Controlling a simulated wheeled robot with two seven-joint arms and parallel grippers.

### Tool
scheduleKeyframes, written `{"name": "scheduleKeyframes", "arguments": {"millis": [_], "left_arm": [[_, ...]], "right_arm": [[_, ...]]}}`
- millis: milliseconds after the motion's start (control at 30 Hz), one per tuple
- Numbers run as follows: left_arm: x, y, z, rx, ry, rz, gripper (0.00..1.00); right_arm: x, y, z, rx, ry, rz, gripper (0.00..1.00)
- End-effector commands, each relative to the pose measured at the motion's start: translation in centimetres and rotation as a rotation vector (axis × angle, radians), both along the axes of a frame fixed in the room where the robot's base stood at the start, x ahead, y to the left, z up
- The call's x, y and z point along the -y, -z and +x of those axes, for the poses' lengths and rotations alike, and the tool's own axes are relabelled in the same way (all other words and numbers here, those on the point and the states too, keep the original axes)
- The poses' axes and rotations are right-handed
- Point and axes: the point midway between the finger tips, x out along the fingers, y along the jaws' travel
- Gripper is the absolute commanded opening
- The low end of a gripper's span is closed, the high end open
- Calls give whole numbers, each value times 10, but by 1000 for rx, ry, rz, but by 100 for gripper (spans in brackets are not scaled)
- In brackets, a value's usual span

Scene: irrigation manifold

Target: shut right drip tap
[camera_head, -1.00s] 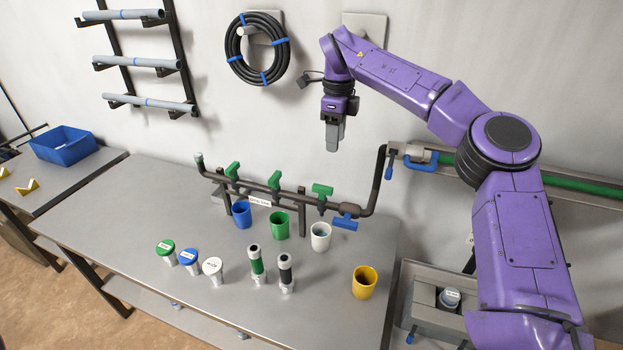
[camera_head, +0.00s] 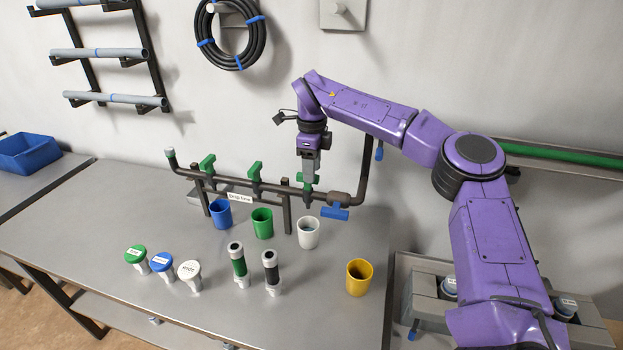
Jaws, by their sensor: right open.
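The dark manifold pipe (camera_head: 230,190) runs along the back of the bench with three green-handled taps. The left tap (camera_head: 207,166) and the middle tap (camera_head: 255,172) are in plain view. The right drip tap (camera_head: 316,180) is mostly hidden behind my right gripper (camera_head: 308,181). That gripper points down with its fingers at the tap's green handle. It is open, but whether the fingers touch the handle or stand around it cannot be told. My left gripper is not in view.
A blue-handled valve (camera_head: 335,212) sits just right of the right tap. Blue (camera_head: 220,214), green (camera_head: 262,223) and white (camera_head: 308,232) cups stand below the manifold. A yellow cup (camera_head: 359,278) stands nearer, at the right. Capped containers and two dark-bodied cylinders stand in front.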

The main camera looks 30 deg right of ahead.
Motion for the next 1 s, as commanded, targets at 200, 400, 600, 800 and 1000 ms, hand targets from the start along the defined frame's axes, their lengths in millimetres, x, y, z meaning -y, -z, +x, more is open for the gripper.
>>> {"name": "scheduleKeyframes", "arguments": {"millis": [200, 400, 600, 800, 1000], "left_arm": [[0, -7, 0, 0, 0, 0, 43], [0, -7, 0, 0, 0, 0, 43], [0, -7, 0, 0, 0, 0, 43], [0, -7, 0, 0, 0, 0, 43], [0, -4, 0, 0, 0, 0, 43]], "right_arm": [[0, 32, 0, -2, 1, -1, 47], [0, 39, 0, 1, 1, -1, 47], [0, 38, 0, 1, 1, -1, 21], [0, 38, 0, 1, 2, -1, 0], [0, 39, 0, 1, 32, -1, 0]]}}
